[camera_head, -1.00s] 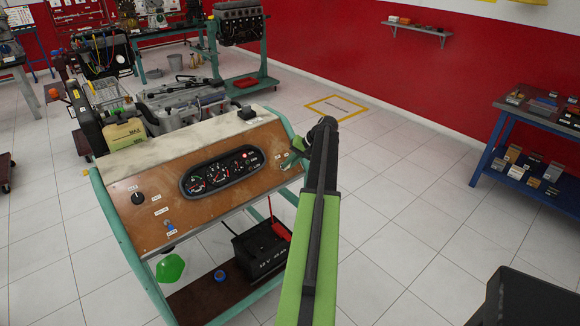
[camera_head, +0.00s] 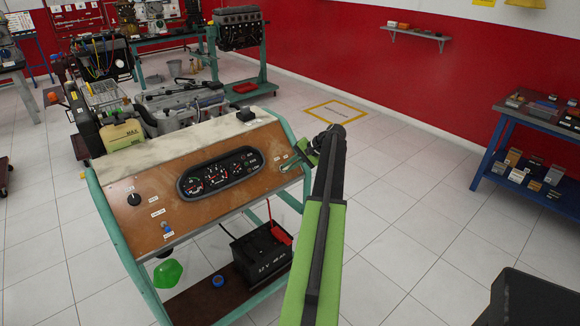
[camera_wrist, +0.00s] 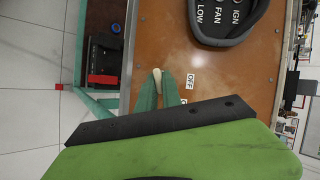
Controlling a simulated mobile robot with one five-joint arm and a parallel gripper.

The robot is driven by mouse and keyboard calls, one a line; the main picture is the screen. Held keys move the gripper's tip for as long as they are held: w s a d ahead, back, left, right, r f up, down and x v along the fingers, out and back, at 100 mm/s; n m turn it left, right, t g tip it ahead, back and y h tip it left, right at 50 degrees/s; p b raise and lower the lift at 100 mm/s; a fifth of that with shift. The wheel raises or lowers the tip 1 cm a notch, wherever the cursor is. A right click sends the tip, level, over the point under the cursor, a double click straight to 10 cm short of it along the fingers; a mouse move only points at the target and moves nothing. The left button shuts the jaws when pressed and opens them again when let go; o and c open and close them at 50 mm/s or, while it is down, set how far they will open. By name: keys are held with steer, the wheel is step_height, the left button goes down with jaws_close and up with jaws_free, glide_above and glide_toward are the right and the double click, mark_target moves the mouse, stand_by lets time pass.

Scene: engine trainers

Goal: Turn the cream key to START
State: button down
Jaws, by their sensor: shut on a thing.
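The cream key (camera_wrist: 157,75) stands out from the brown wooden panel (camera_wrist: 240,80), beside the OFF label (camera_wrist: 190,81) in the wrist view. My gripper (camera_wrist: 158,82) is shut on it, with one green finger on each side. Only the key's tip shows between the fingers. In the head view my gripper (camera_head: 300,152) is at the right end of the sloping panel (camera_head: 150,222), right of the gauge cluster (camera_head: 218,173). The key itself cannot be made out there.
A black battery (camera_head: 262,255) with a red clamp sits on the stand's lower shelf. A green funnel-like part (camera_head: 168,273) hangs at the front left. A blue bench (camera_head: 500,150) is at the right. The floor between is clear.

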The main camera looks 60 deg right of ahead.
steer(key=shift+s, duration=0.15)
steer(key=c, duration=1.5)
jaws_free()
steer(key=shift+d+r, duration=0.1)
steer(key=p+v, duration=1.2)
steer(key=v, duration=0.5)
steer(key=shift+s, duration=0.15)
